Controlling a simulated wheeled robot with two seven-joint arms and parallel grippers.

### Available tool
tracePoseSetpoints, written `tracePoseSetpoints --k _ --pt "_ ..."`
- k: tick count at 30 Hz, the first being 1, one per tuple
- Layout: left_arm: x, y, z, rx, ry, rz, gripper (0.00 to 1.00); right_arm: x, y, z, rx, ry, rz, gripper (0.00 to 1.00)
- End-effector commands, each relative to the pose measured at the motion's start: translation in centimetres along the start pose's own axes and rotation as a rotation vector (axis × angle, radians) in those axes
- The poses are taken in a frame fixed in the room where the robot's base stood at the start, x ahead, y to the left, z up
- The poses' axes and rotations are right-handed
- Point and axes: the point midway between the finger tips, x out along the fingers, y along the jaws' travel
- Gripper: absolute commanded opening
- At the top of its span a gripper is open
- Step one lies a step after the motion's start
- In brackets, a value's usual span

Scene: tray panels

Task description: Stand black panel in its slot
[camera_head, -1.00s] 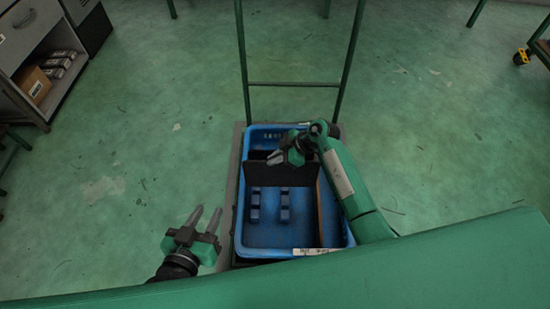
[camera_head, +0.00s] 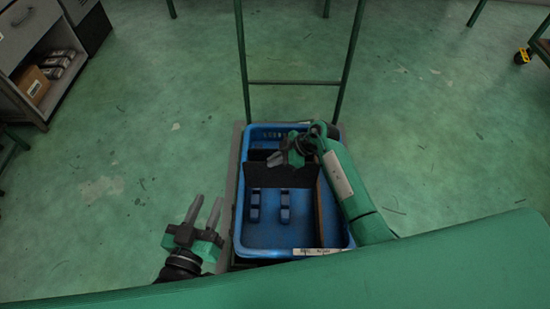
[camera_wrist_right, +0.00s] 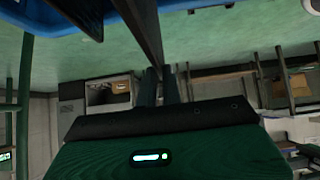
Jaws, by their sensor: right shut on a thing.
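The black panel (camera_head: 264,176) stands roughly upright across the blue tray (camera_head: 290,240), behind two blue slotted blocks, the left one (camera_head: 254,207) and the right one (camera_head: 284,207). My right gripper (camera_head: 276,158) is shut on the panel's upper edge. In the right wrist view the panel (camera_wrist_right: 146,32) shows as a dark strip running up from between the fingers (camera_wrist_right: 160,82). The panel's lower edge is not clear, so I cannot tell whether it sits in a slot. My left gripper (camera_head: 206,211) is open and empty, left of the tray.
A brown panel (camera_head: 320,208) stands along the tray's right side. The tray sits on a cart with a tall green handle frame (camera_head: 294,84) at the back. A shelf unit (camera_head: 45,60) is at the far left. The floor around is clear.

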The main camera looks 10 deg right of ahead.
Motion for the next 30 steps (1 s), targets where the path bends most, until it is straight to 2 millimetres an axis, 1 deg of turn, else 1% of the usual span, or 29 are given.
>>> tracePoseSetpoints --k 30 --pt "0.1 -0.1 0.8 0.0 0.0 0.0 0.33 2.9 0.0 3.0 0.001 0.0 0.001 0.0"
